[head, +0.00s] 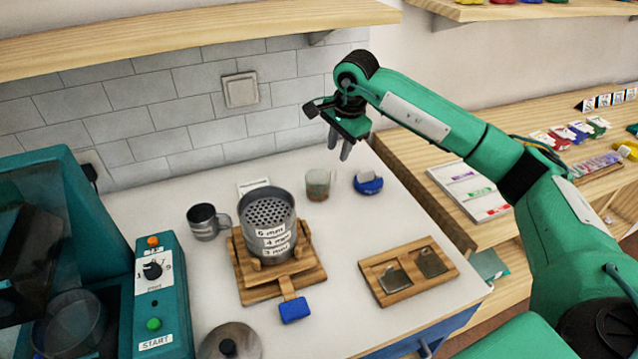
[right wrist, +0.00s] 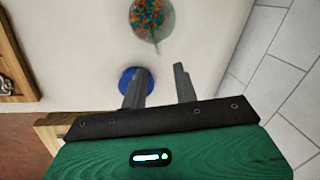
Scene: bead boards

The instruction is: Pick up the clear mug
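The clear mug (head: 318,185) stands upright on the white worktop, right of the sieve stack. In the right wrist view the clear mug (right wrist: 152,16) is seen from above, cut by the top edge, with orange and green beads inside. Its handle points toward my gripper. My right gripper (head: 339,147) is above the worktop, above and slightly right of the mug in the head view. In the right wrist view my right gripper (right wrist: 161,72) has its fingers apart with nothing between them; the mug is beyond the tips. My left gripper is out of view.
A blue holder (head: 368,186) sits close right of the mug. The sieve stack (head: 267,225) on its wooden stand and a metal mug (head: 203,223) are to the left. A wooden tray (head: 409,271) is in front. The tiled wall (head: 150,120) rises behind.

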